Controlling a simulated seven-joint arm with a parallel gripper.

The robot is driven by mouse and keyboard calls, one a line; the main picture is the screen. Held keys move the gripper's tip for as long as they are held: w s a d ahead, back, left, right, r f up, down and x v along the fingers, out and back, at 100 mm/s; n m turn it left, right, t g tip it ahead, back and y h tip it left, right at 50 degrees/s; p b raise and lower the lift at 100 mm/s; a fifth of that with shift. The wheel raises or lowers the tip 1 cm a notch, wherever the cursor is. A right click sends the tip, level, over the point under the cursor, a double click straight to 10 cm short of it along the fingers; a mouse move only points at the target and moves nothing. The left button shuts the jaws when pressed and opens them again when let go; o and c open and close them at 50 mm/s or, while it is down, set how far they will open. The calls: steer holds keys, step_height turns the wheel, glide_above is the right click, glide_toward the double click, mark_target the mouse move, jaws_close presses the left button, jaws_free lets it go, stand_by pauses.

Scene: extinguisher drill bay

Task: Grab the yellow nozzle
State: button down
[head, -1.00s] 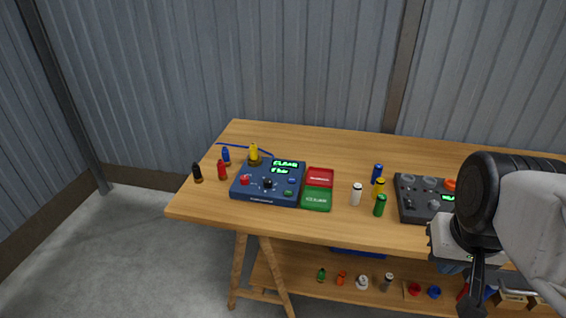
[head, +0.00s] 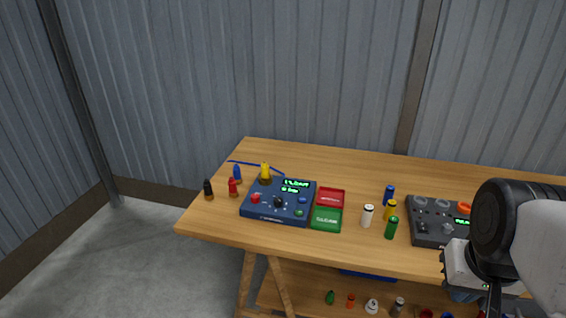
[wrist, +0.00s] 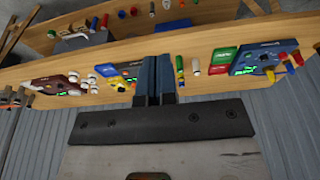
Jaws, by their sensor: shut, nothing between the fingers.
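The yellow nozzle (head: 265,173) stands upright on a dark base at the back left corner of the blue console (head: 278,215), on the wooden bench. In the wrist view a yellow piece (wrist: 297,59) by the blue console, at the right, looks like it. My gripper (wrist: 154,82) is shut and empty, its two blue-grey fingers together. In the head view my gripper is at the lower right, far to the right of the nozzle, with its fingertips mostly cut off by the frame's lower edge.
Blue (head: 237,174), red (head: 233,188) and black (head: 208,190) nozzles stand left of the console. Red (head: 331,197) and green (head: 326,220) trays, several coloured cylinders and a dark control box (head: 430,222) are to its right. Small parts lie on the lower shelf.

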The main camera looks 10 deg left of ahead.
steer(key=c, duration=1.8)
jaws_free()
steer(key=o, duration=1.1)
steer(key=shift+w, duration=0.1)
